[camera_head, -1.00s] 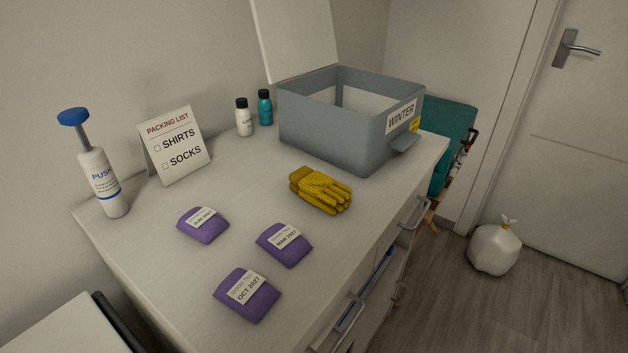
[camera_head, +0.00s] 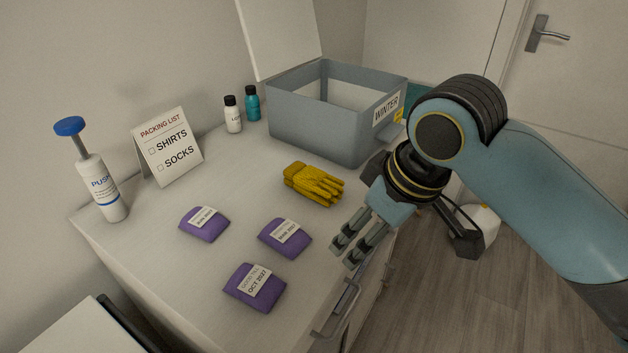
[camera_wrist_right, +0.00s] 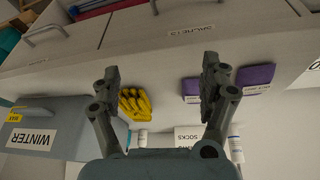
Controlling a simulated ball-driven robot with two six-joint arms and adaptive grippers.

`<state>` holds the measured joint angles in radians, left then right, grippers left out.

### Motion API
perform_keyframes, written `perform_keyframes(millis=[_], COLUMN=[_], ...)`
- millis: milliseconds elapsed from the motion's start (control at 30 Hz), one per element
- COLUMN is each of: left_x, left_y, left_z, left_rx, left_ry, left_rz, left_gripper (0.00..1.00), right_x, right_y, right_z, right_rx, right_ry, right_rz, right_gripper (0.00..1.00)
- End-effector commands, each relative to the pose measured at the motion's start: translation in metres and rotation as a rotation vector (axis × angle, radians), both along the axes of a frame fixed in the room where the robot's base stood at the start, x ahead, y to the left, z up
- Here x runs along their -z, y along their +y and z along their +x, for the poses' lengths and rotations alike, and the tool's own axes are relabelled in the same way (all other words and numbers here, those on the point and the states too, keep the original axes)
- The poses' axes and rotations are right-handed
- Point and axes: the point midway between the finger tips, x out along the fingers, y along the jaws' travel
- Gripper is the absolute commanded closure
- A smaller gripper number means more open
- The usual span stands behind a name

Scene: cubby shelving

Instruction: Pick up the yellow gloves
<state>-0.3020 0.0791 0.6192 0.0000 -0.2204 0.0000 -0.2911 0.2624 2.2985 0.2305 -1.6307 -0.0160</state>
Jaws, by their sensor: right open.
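The yellow gloves (camera_head: 314,184) lie on the white cabinet top, in front of the grey bin and behind the purple packets. My right gripper (camera_head: 344,252) is open and empty, at the front edge of the cabinet, to the right of and nearer than the gloves. In the right wrist view the gloves (camera_wrist_right: 134,103) show beside the left finger, which hides part of them. My left gripper is in neither view.
A grey bin labelled WINTER (camera_head: 300,133) stands behind the gloves. Purple packets (camera_head: 285,237) lie nearby. A packing list sign (camera_head: 168,148), a pump bottle (camera_head: 100,185) and two small bottles (camera_head: 233,115) stand along the back. Drawer handles (camera_head: 335,312) stick out at the front.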

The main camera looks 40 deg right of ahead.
Motion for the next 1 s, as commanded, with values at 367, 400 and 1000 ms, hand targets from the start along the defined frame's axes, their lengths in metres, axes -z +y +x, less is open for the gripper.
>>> perform_keyframes(millis=[367,400,1000], left_x=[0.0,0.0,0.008], left_y=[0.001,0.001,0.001], left_z=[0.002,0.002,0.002], left_rx=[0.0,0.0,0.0], left_ry=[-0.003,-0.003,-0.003], left_rz=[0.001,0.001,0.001], left_gripper=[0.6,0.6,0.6], right_x=[-0.058,-0.063,-0.014], right_y=[-0.036,-0.039,-0.034], right_z=[0.108,0.114,0.151], right_rx=[-0.092,-0.097,-0.104], right_ry=[-0.035,-0.037,-0.038], right_rz=[0.041,0.045,0.059], right_gripper=[0.21,0.21,0.21])
